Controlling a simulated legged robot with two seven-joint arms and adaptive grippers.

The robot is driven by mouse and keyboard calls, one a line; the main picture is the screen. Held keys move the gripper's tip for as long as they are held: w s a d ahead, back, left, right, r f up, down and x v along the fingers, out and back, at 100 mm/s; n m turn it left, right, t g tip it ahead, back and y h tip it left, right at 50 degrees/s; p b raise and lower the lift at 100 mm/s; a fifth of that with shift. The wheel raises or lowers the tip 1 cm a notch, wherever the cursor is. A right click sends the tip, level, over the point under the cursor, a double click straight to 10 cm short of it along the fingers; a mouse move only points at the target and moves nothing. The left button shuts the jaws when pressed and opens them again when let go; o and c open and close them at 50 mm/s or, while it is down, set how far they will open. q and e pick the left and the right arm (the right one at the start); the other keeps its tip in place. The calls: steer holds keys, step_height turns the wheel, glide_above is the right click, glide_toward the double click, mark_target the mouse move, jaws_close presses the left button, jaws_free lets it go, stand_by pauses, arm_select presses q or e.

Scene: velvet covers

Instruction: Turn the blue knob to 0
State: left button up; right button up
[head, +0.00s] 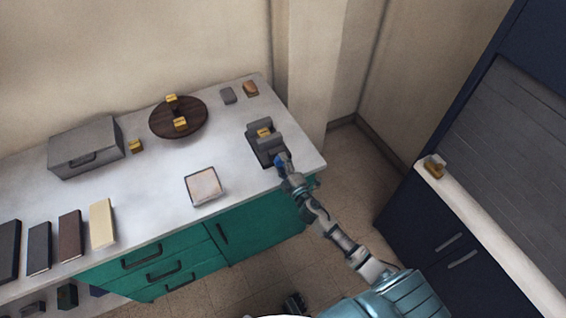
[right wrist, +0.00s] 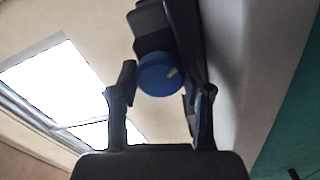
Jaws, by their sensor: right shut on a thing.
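The blue knob (right wrist: 158,75) is round, with a pale pointer mark towards its upper right in the right wrist view. It sits on the front of a dark grey appliance (head: 257,148) at the counter's right end. My right gripper (head: 281,163) is at the knob, shut on it, with one finger on each side in the wrist view. The gripper mostly covers the knob in the head view. I cannot read any scale or 0 mark. A small dark shape (head: 293,303) at the bottom edge may be my left gripper; its fingers are unclear.
The white counter (head: 150,205) holds a grey box (head: 86,148), a round dark board (head: 178,118) with yellow pieces, a square tray (head: 204,186) and several book-like blocks at left. A dark cabinet (head: 412,210) with a pale ledge stands at right. Open floor lies between.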

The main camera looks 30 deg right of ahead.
steer(key=n, duration=0.2)
steer(key=n+p, duration=0.1)
steer(key=n, duration=0.1)
steer(key=shift+a+f+n, duration=0.15)
steer(key=shift+n, duration=0.15)
steer(key=shift+s+f+n, duration=0.1)
steer(key=shift+f+n, duration=0.05)
steer(key=shift+n, duration=1.25)
arm_select(q)
steer(key=s+f, duration=0.1)
steer(key=f, duration=0.1)
steer(key=s+f, duration=0.1)
steer(key=shift+s+a+f, duration=0.15)
steer(key=shift+s+f, duration=0.05)
steer(key=shift+f, duration=0.15)
steer(key=shift+s+f+p, duration=0.1)
steer(key=shift+f+p, duration=0.05)
steer(key=shift+p, duration=0.15)
arm_select(e)
steer(key=shift+a+f+n, duration=0.1)
steer(key=shift+f+n, duration=0.05)
steer(key=shift+n, duration=0.15)
steer(key=o, duration=1.2)
steer(key=shift+c, duration=0.2)
arm_select(q)
steer(key=shift+a, duration=0.1)
arm_select(e)
steer(key=shift+r, duration=0.25)
